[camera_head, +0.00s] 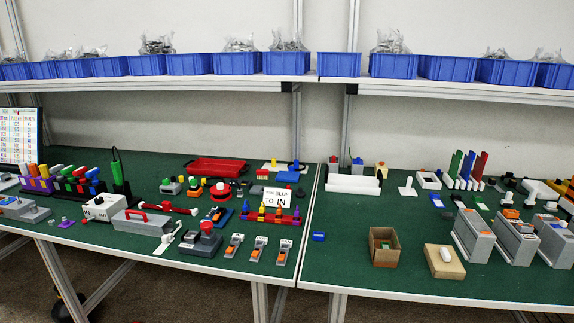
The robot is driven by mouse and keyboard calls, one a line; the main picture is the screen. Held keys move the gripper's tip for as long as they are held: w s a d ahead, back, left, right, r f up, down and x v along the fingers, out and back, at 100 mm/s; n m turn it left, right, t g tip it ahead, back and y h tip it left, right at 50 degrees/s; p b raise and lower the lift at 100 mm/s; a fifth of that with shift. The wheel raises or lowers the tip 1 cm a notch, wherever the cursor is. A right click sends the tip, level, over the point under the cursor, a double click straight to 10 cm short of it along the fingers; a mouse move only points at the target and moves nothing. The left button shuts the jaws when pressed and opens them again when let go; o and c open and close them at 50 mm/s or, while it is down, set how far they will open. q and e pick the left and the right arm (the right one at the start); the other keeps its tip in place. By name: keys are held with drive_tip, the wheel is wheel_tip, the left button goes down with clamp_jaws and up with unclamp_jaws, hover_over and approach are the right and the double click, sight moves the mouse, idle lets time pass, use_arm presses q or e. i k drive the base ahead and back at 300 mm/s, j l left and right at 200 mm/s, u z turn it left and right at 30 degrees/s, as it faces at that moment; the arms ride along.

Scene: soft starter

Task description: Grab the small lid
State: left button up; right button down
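Neither of my grippers is in view. I cannot tell for certain which of the many small parts is the small lid. A small blue piece (318,237) lies alone near the left edge of the right table. A small white piece (446,254) sits on a tan block (445,264) near the front of that table. An open brown box (384,246) beside the block holds small green and light pieces.
Two green tables meet at a seam. Blue bins (394,65) line the shelf above. The right table's front left is mostly clear.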

sight(444, 262)
drive_tip(key=z, duration=1.25)
drive_tip(key=i+j, duration=0.1)
drive_tip(key=j, duration=0.3)
drive_tip(key=i+j, duration=0.1)
drive_tip(key=j, duration=0.3)
drive_tip(key=i+j, duration=0.1)
drive_tip(key=j, duration=0.3)
drive_tip(key=i+j, duration=0.1)
drive_tip(key=j, duration=0.3)
drive_tip(key=z, duration=1.55)
